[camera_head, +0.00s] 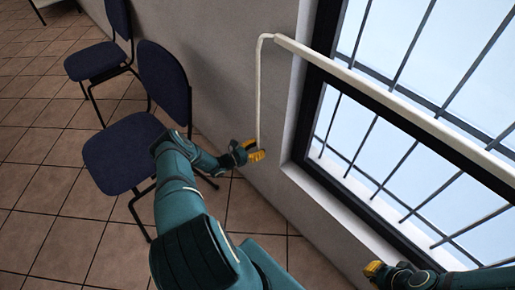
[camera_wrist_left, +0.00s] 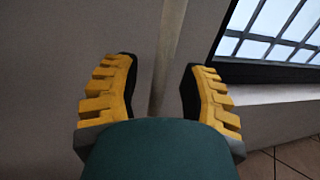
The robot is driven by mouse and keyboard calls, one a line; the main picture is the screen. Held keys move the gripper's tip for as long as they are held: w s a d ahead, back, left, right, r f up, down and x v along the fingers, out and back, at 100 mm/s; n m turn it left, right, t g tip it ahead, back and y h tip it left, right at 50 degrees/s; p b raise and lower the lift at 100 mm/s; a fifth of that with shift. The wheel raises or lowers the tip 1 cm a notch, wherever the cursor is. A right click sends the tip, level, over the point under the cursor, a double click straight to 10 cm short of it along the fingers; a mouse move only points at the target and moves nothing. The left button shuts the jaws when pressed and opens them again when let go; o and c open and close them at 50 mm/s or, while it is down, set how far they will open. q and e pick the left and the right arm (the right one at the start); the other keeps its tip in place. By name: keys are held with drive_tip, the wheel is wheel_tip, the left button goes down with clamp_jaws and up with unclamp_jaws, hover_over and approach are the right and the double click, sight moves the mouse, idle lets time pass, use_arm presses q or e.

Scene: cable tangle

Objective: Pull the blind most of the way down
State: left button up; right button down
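The blind shows as a slim white rail (camera_head: 400,113) slanting across the barred window. A pale pull cord (camera_head: 259,90) hangs from the rail's left end, in front of the grey wall. My left gripper (camera_head: 257,152) is at the cord's lower visible end. In the left wrist view its yellow-padded fingers (camera_wrist_left: 160,92) are wide apart, with the cord (camera_wrist_left: 169,50) running between them in the picture, touching neither pad. The cord's lower end is hidden behind the gripper. My right gripper (camera_head: 373,269) is low by the sill, away from the cord; its fingers are unclear.
A dark window frame (camera_head: 325,80) and pale sill (camera_head: 325,205) are right of the cord. A blue chair (camera_head: 120,150) stands left of my left arm, close to it. Another blue chair (camera_head: 95,60) is farther back. The tiled floor (camera_head: 40,225) is clear at lower left.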

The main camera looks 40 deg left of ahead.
use_arm(q)
drive_tip(key=v, duration=1.2)
idle(0.4)
drive_tip(key=w+d+r+m+g+h, duration=0.1)
drive_tip(key=w+d+m+g+h, duration=0.15)
drive_tip(key=d+m+g, duration=0.8)
drive_tip(key=w+d+m+g+h, duration=0.1)
drive_tip(key=d+m+g+h, duration=0.2)
drive_tip(key=d, duration=1.4)
drive_tip(key=s+d+r+m+g+y, duration=0.1)
drive_tip(key=s+d+r+m+y, duration=0.2)
drive_tip(key=d+r+m, duration=0.3)
drive_tip(key=s+d+r+m+g+y, duration=0.1)
drive_tip(key=s+d+r+m+y, duration=0.2)
drive_tip(key=s+d+r+m, duration=0.2)
drive_tip(key=d+r+m, duration=0.1)
drive_tip(key=d+m, duration=0.2)
drive_tip(key=m, duration=0.3)
drive_tip(key=shift+s+d+m, duration=0.2)
drive_tip(key=shift+d+m, duration=0.15)
